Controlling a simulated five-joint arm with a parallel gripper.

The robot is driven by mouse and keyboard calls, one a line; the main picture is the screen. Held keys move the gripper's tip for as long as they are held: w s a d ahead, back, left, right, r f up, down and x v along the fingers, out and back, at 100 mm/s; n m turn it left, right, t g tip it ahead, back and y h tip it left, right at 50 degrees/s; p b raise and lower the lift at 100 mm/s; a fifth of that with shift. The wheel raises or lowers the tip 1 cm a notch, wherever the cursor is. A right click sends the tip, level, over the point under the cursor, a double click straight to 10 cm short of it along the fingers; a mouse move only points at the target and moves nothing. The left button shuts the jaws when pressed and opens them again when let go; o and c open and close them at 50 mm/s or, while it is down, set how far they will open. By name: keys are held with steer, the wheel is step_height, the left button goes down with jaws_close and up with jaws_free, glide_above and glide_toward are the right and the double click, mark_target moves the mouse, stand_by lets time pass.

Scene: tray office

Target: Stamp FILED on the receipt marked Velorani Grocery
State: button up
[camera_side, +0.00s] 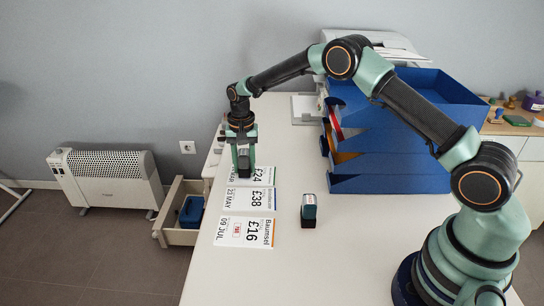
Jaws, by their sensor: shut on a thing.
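Three white receipts lie in a column on the desk. The middle receipt (249,199) shows £38 and 23 MAY. The far receipt (262,176) shows £24 and is partly hidden by my gripper. I cannot read the name Velorani Grocery on any of them. My gripper (243,170) points down at the far receipt, shut on a dark stamp (243,161). Whether the stamp touches the paper is unclear.
Stacked blue trays (400,172) stand on the desk behind and right of the receipts. An open drawer (175,236) with a blue object sits left of the desk. The desk (330,265) is clear in front of the standing stamp.

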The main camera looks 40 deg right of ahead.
mark_target(244, 153)
steer(key=shift+f, duration=0.35)
stand_by(0.7)
steer(key=shift+r, duration=3.55)
